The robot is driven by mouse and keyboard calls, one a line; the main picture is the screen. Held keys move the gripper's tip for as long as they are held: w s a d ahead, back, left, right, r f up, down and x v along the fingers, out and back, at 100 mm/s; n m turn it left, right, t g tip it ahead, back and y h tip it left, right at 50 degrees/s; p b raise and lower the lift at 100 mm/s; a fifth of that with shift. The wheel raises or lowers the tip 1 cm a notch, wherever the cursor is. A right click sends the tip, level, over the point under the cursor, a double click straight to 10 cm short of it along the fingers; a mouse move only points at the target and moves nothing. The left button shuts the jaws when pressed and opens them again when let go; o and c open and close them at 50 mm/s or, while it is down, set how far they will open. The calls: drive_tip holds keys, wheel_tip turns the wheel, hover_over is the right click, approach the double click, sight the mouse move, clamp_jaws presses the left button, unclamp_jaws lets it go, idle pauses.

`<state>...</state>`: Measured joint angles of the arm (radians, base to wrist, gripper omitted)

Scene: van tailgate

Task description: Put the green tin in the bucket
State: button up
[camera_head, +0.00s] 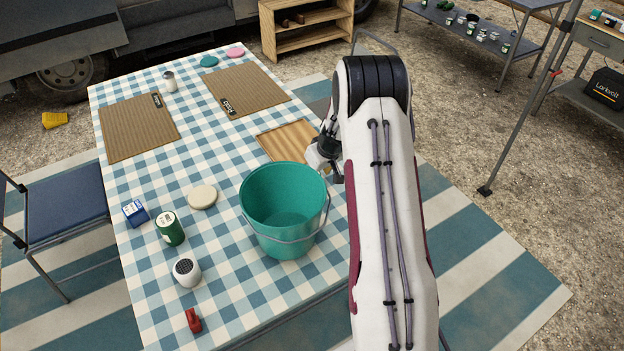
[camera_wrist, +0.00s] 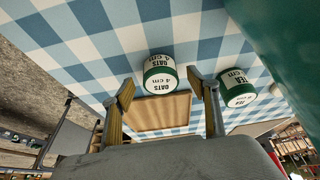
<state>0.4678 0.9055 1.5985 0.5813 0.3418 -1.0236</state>
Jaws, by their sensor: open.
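A dark green tin (camera_head: 170,228) with a pale top stands on the checked cloth left of the teal bucket (camera_head: 285,225). The bucket is upright, and no object shows inside it. My gripper (camera_head: 326,152) is just beyond the bucket's far right rim, partly hidden by my arm. In the wrist view my gripper (camera_wrist: 160,80) is open, with nothing between its fingers. Beyond the fingertips are a green-and-white OATS tin (camera_wrist: 160,76) and a similar TEA tin (camera_wrist: 236,88). I cannot match these to the head view. The bucket's green side (camera_wrist: 295,35) fills the upper right.
A wooden board (camera_head: 288,140) lies behind the bucket. Brown mats lie farther back.

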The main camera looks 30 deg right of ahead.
drive_tip(key=shift+x, duration=0.8)
drive_tip(key=c, duration=1.3)
drive_tip(key=shift+r, duration=0.15)
drive_tip(key=shift+r, duration=4.95)
